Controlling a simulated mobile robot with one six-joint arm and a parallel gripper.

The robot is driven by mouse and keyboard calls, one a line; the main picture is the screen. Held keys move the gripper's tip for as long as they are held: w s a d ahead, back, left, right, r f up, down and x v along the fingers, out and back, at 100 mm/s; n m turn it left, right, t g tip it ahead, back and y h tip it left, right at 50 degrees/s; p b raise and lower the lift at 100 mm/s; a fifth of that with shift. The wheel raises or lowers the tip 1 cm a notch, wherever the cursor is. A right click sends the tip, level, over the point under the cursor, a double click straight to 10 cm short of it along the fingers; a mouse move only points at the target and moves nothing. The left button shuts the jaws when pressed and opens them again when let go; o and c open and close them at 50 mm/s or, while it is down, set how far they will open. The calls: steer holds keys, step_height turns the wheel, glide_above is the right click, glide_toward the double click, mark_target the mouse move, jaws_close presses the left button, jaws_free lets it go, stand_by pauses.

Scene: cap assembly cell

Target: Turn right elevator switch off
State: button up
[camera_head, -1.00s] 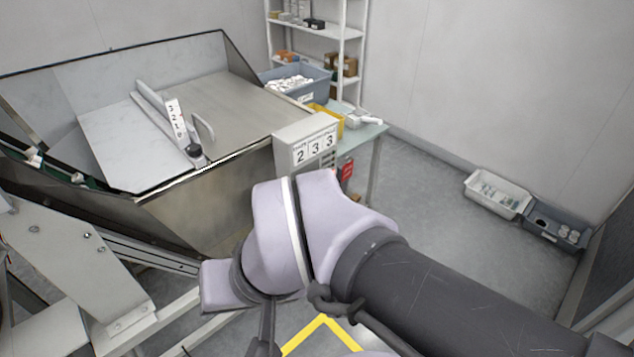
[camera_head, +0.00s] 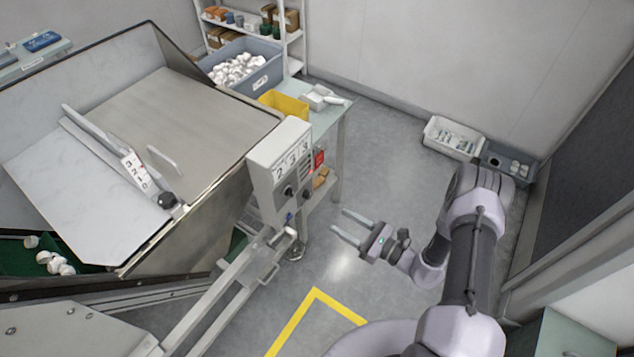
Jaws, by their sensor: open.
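A grey control box (camera_head: 268,188) with a number display stands beside the big metal hopper. Its panel carries a dark knob on the left (camera_head: 288,191) and another dark knob on the right (camera_head: 307,195). Their labels and settings are too small to read, so I cannot tell which is the right elevator switch or whether it is on. My gripper (camera_head: 340,220) is open and empty. Its two fingers point left toward the box, a little right of and below the knobs in the picture, apparently apart from them.
The metal hopper (camera_head: 140,110) fills the left. A table (camera_head: 328,118) behind the box holds a yellow bin (camera_head: 284,104) and a blue-grey bin (camera_head: 262,82) of white pieces. A white crate (camera_head: 452,140) lies by the wall. Clear floor lies between table and crate.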

mark_target(293, 195)
steer(key=b+x, duration=0.3)
steer(key=x, duration=1.4)
steer(key=shift+s+a, duration=0.1)
steer(key=shift+s, duration=0.1)
jaws_close()
